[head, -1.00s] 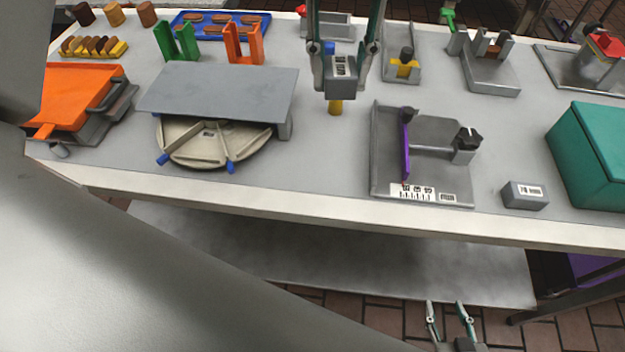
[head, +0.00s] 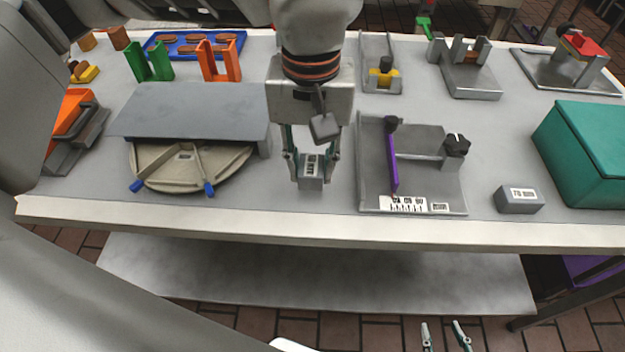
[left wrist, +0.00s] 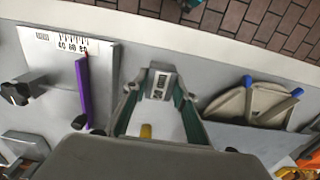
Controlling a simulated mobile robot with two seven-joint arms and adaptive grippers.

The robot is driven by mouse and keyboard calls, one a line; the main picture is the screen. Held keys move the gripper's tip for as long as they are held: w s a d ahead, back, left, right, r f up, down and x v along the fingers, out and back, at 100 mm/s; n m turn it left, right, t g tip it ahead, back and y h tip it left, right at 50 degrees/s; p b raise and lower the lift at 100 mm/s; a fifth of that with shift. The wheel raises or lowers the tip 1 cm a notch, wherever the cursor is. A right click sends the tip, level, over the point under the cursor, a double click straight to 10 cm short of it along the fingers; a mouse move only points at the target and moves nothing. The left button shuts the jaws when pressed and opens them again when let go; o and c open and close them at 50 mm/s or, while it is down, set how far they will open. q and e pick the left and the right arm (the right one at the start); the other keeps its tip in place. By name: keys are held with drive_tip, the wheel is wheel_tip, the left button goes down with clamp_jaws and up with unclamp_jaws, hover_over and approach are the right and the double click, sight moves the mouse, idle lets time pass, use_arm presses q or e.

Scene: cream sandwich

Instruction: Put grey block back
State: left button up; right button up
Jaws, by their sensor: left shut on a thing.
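My left gripper (head: 311,160) points down and is shut on a small grey block (head: 311,183) with a white printed label. The held block also shows between the fingertips in the left wrist view (left wrist: 160,86). It is over the table near the front edge, left of the grey fixture; I cannot tell whether it touches the table. A second grey block (head: 519,200) with a white label lies on the table right of the fixture. My right gripper (head: 446,337) is low at the bottom edge, below the table, with its fingers apart and empty.
The grey fixture (head: 436,178) has a purple plate (head: 391,160), a black knob and a printed scale. A round beige tray (head: 190,165) sits under a grey plate at left. A teal box (head: 590,150) stands at right.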

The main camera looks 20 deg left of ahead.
sight(311, 195)
use_arm(q)
drive_tip(key=shift+f, duration=2.25)
drive_tip(key=shift+f+b, duration=0.1)
drive_tip(key=shift+b, duration=0.2)
drive_tip(key=shift+f, duration=0.1)
drive_tip(key=o, duration=1.2)
drive_tip(key=shift+r, duration=0.25)
wheel_tip(311, 195, up, 12)
drive_tip(key=shift+f+p, duration=0.1)
drive_tip(key=shift+p, duration=0.75)
